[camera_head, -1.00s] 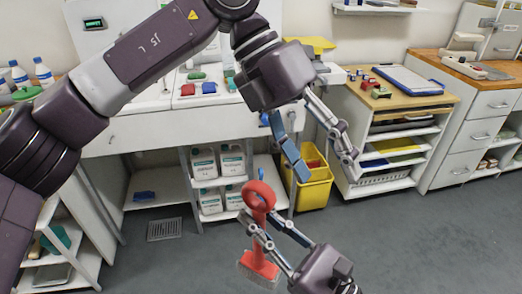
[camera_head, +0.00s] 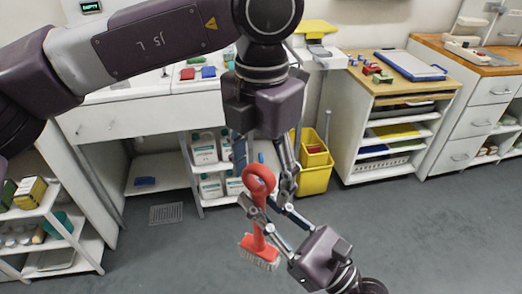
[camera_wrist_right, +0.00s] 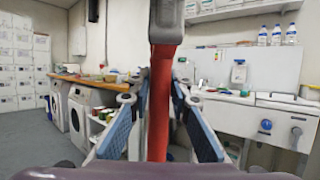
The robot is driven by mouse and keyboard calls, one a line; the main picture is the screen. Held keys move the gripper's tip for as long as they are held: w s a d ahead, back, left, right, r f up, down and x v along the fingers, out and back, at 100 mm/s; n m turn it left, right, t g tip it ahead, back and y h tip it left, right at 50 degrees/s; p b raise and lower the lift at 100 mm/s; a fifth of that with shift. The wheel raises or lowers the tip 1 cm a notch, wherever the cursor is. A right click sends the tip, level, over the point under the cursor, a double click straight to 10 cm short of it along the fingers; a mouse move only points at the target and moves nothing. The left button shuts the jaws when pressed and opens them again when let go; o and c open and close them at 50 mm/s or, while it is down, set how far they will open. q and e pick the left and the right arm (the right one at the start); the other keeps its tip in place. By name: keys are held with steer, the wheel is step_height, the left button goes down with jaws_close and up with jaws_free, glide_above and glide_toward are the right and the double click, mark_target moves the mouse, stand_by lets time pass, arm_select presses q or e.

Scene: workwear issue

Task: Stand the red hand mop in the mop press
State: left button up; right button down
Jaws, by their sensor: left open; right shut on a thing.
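The red hand mop (camera_head: 256,221) has a ring at the top and a red head with pale bristles at the bottom. It hangs slightly tilted above the floor. My right gripper (camera_head: 265,216) is shut on its handle below the ring. In the right wrist view the red handle (camera_wrist_right: 160,100) rises between the blue finger pads. My left gripper (camera_head: 263,180) is open, pointing down, with its fingers on either side of the ring; I cannot tell whether they touch it. A yellow bucket (camera_head: 315,181), which looks like the mop press, stands behind, partly hidden by my left gripper.
White jugs (camera_head: 205,150) stand on low shelves under the counter (camera_head: 115,122). A wood-topped shelf unit (camera_head: 345,150) is right of the bucket. A white shelf (camera_head: 85,243) with boxes stands at the left. The grey floor in front is clear, with a drain grate (camera_head: 166,213).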

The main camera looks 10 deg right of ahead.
mark_target(261, 187)
arm_select(q)
steer(key=shift+f, duration=1.8)
arm_select(e)
steer(key=shift+r, duration=0.1)
arm_select(q)
steer(key=shift+c, duration=0.5)
